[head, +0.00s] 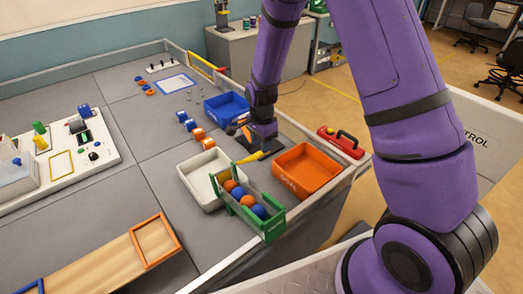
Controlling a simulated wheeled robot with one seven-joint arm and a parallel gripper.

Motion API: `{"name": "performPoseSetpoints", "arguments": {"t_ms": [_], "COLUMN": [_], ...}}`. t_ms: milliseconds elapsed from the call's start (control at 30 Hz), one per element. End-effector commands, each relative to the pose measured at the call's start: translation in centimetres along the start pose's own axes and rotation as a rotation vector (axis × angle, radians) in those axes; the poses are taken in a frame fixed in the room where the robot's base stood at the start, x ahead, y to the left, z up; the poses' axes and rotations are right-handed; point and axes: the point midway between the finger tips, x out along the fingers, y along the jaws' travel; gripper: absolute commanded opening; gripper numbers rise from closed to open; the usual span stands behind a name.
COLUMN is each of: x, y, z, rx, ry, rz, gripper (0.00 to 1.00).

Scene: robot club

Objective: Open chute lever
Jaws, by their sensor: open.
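A green ball chute (270,231) holds a row of orange and blue balls and stands between a white tray and an orange tray. A yellow bar (251,157), which looks like the chute's lever, lies just beyond the chute's far end. My gripper (247,146) points down over the table just behind the yellow bar. It is open. Its fingertips are small and partly hidden by my wrist, so I cannot tell if they touch the bar.
A white tray (190,185) is left of the chute and an orange tray (291,180) is right. A blue tray (214,110) is behind. A red toolbox (333,143) sits at the right edge.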

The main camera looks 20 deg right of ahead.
Motion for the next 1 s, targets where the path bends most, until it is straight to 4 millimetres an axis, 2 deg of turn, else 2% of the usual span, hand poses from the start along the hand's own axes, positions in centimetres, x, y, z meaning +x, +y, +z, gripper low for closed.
{"name": "performPoseSetpoints", "arguments": {"t_ms": [100,300,633,667,833,1000], "x": [1.8,3.4,3.6,3.6,3.6,3.6], "y": [0.0,0.0,0.0,0.0,0.0,0.0], "z": [0.0,0.0,0.0,0.0,0.0,0.0], "rx": [-0.002,-0.001,-0.001,-0.001,-0.001,-0.001], "ry": [-0.001,0.000,0.000,0.000,0.000,0.000], "rz": [0.002,0.001,-0.001,-0.001,-0.001,-0.001], "gripper": [0.42,0.42,0.42,0.40,0.01,0.00]}}
